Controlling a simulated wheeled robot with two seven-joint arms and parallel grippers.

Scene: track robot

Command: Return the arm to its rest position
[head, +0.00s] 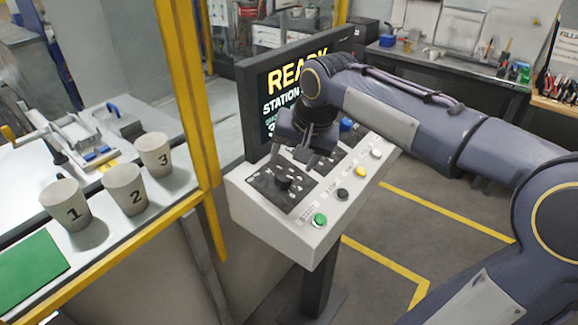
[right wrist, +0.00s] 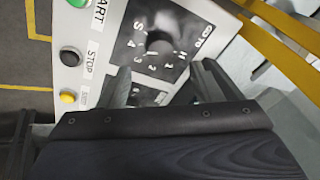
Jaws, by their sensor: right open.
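My right arm reaches in from the right in the head view. Its right gripper (head: 294,158) hangs over the sloped control panel (head: 240,192), near a black rotary knob (head: 284,183). In the right wrist view the two fingers of the right gripper (right wrist: 166,82) are spread apart with nothing between them. The knob (right wrist: 159,43) sits beyond the fingertips, clear of them, with numbers around it. My left gripper is not in view.
A screen (head: 268,110) reading READY stands behind the panel, partly hidden by my arm. A green button (head: 320,219) and a yellow button (head: 361,171) are on the panel. A yellow post (head: 190,90) and numbered cups (head: 124,188) are at left. Floor at right is clear.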

